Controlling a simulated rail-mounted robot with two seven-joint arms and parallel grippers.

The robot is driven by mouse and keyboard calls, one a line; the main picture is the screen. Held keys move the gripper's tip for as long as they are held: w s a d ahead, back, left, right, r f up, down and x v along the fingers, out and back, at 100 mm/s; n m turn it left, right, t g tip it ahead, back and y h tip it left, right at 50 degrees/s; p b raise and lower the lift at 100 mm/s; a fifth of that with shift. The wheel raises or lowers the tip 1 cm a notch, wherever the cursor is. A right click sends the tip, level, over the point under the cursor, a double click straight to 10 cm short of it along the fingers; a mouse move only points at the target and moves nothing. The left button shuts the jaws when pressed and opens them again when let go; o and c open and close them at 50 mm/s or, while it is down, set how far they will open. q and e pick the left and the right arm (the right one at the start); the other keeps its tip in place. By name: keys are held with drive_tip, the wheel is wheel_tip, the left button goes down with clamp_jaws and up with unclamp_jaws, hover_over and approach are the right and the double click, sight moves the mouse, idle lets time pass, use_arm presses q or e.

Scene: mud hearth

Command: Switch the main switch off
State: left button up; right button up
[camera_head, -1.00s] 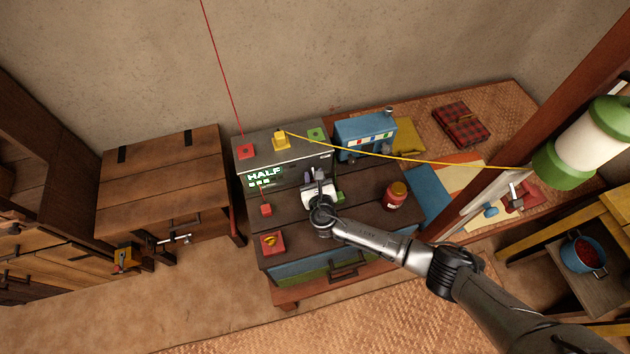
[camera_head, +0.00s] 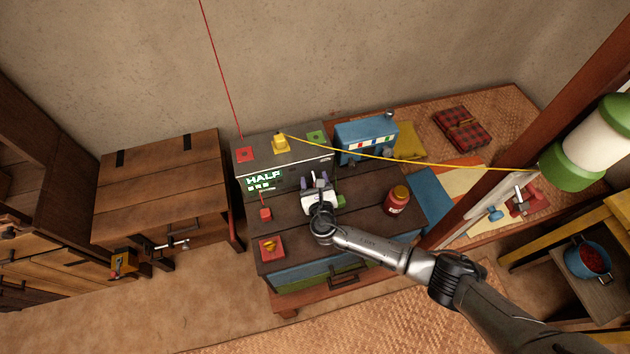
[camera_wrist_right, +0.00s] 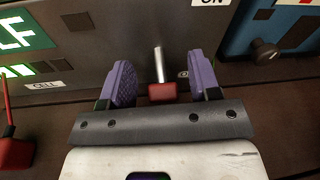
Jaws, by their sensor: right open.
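The dark grey power box (camera_head: 285,152) stands on the wooden chest, with a lit green "HALF" display on its front. In the right wrist view, a metal lever with a red end (camera_wrist_right: 162,91) sticks out of the box's front panel (camera_wrist_right: 105,50); it appears to be the main switch. An "ON" label (camera_wrist_right: 211,2) is above it to the right; another small label is mostly hidden by a finger. My right gripper (camera_head: 317,180) is open in front of the panel. In the wrist view its purple fingers (camera_wrist_right: 161,72) stand either side of the lever, apparently without touching it. My left gripper is not in view.
A blue box (camera_head: 365,138) with a knob stands just right of the power box. A red jar (camera_head: 396,201) stands on the chest at right. A red block (camera_head: 265,214) on a wire and a red plate (camera_head: 271,248) with a yellow piece lie at left. A yellow cable crosses above.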

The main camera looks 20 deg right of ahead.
drive_tip(key=shift+s+a+r, duration=0.1)
drive_tip(key=shift+s, duration=0.2)
drive_tip(key=p+v, duration=0.1)
drive_tip(key=v, duration=1.2)
drive_tip(key=shift+s, duration=0.15)
